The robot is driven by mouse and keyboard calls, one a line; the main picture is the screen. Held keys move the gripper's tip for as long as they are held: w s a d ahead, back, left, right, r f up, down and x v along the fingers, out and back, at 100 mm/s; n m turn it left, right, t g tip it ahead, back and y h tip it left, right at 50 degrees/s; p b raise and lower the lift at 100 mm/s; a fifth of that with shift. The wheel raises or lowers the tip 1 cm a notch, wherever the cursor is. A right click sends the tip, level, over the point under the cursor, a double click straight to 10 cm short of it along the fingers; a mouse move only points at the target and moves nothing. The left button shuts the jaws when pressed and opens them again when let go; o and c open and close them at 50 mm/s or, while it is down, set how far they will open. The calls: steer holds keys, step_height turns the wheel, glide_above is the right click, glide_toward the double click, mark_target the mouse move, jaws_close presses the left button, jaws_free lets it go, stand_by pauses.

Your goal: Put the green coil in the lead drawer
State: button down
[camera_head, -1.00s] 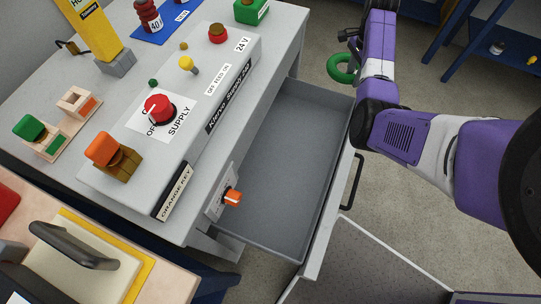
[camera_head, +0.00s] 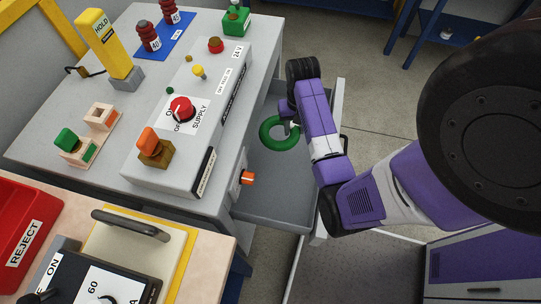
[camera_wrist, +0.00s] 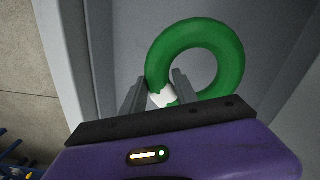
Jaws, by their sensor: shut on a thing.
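The green coil (camera_head: 279,132) is a thick ring held by my gripper (camera_head: 291,125) over the open grey drawer (camera_head: 265,203). In the wrist view the coil (camera_wrist: 224,50) fills the upper middle, and my gripper (camera_wrist: 160,88) is shut on its near left part, where a white band (camera_wrist: 162,97) shows. The grey drawer interior lies behind the coil in that view. I cannot tell how far above the drawer floor the coil is. My arm hides part of the drawer's right side.
The drawer sticks out from a bench with a grey supply box (camera_head: 190,120), whose red knob (camera_head: 181,109) stands on top. An orange knob (camera_head: 247,178) is on the bench front beside the drawer. A red REJECT bin (camera_head: 25,235) stands at the lower left.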

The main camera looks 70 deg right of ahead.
steer(key=f, duration=0.5)
steer(key=shift+a+f+b, duration=0.25)
steer(key=shift+a+b, duration=0.05)
steer(key=shift+a, duration=0.05)
steer(key=shift+f, duration=2.15)
steer(key=shift+f, duration=0.1)
steer(key=c, duration=0.9)
jaws_free()
steer(key=shift+f, duration=0.1)
steer(key=shift+c, duration=0.2)
